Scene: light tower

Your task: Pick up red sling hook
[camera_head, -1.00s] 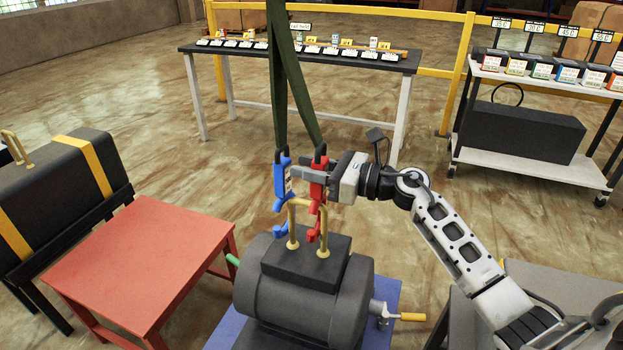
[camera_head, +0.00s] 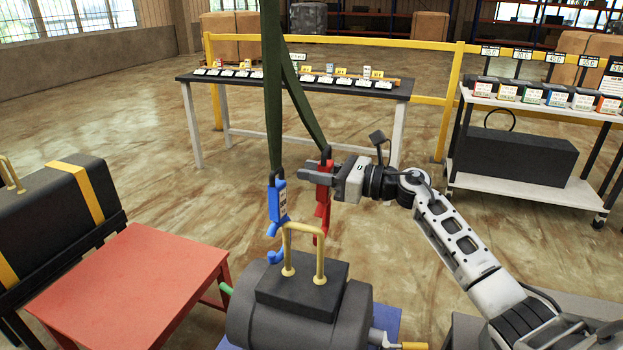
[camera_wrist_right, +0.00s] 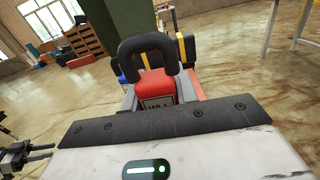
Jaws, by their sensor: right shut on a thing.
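The red sling hook (camera_head: 322,200) hangs from the right leg of a dark green sling (camera_head: 273,95) in the head view. My right gripper (camera_head: 330,178) comes from the right and is shut on its upper body. In the right wrist view the red hook (camera_wrist_right: 156,85) sits between the fingers under a black loop (camera_wrist_right: 148,55). The blue sling hook (camera_head: 277,208) hangs just left of it, by the brass lifting handle (camera_head: 303,252) on the dark motor (camera_head: 290,310). The red hook's tip is behind or beside the handle; I cannot tell if they touch.
A red table (camera_head: 130,290) stands at the left, with a dark yellow-banded case (camera_head: 45,215) behind it. A long table (camera_head: 300,84) with labelled items is at the back. A white cart (camera_head: 530,190) stands at the right. Floor between is clear.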

